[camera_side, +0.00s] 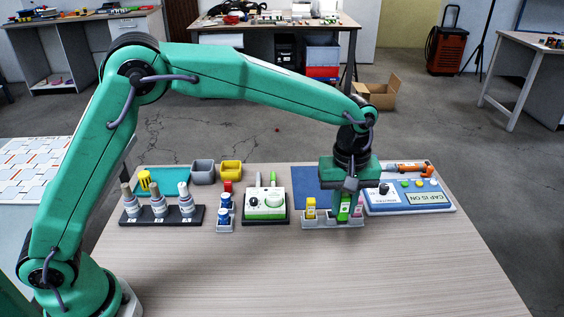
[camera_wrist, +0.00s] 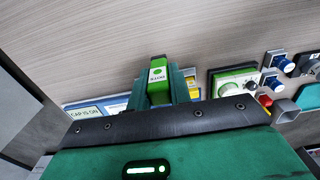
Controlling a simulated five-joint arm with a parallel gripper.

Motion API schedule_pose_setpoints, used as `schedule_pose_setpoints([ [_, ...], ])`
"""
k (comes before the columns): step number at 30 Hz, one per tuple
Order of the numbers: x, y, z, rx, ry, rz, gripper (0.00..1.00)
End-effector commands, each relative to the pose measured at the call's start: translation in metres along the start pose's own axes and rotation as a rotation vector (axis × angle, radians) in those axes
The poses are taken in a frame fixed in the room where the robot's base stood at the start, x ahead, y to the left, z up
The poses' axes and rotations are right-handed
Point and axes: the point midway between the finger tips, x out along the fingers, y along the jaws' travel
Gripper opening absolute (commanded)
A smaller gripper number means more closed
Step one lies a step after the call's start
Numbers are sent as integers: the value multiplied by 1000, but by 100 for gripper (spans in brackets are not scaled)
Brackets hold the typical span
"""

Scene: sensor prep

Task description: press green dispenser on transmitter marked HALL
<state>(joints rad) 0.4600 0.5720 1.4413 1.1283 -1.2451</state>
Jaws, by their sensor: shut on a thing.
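My gripper (camera_side: 345,207) points down over a grey holder (camera_side: 318,222) on the table and is shut on the green dispenser (camera_side: 343,211). In the wrist view the green dispenser (camera_wrist: 158,72) stands between the two fingers, with a white label on its face. A yellow dispenser (camera_side: 311,208) stands in the holder to its left, and a pink one (camera_side: 358,209) shows to its right. Three grey-white bottle-shaped units (camera_side: 158,205) with differently coloured tops stand in a dark rack at the left. No HALL marking is legible, so I cannot tell which thing is the transmitter.
A blue panel (camera_side: 430,205) reading "CAP IS ON" lies right of my gripper. Grey (camera_side: 203,172) and yellow (camera_side: 231,171) bins are behind. The table's front (camera_side: 300,275) is clear.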

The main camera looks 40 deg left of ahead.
Motion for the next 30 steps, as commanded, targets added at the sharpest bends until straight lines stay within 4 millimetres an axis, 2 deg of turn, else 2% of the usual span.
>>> schedule_pose_setpoints([
  [8, 2, -28, -55, -9, 0, -1, 5],
  [18, 6, -92, -144, -8, 0, 1, 5],
  [24, 8, -123, -176, -4, 0, 0, 5],
  [30, 9, -135, -187, -2, 0, 0, 5],
])
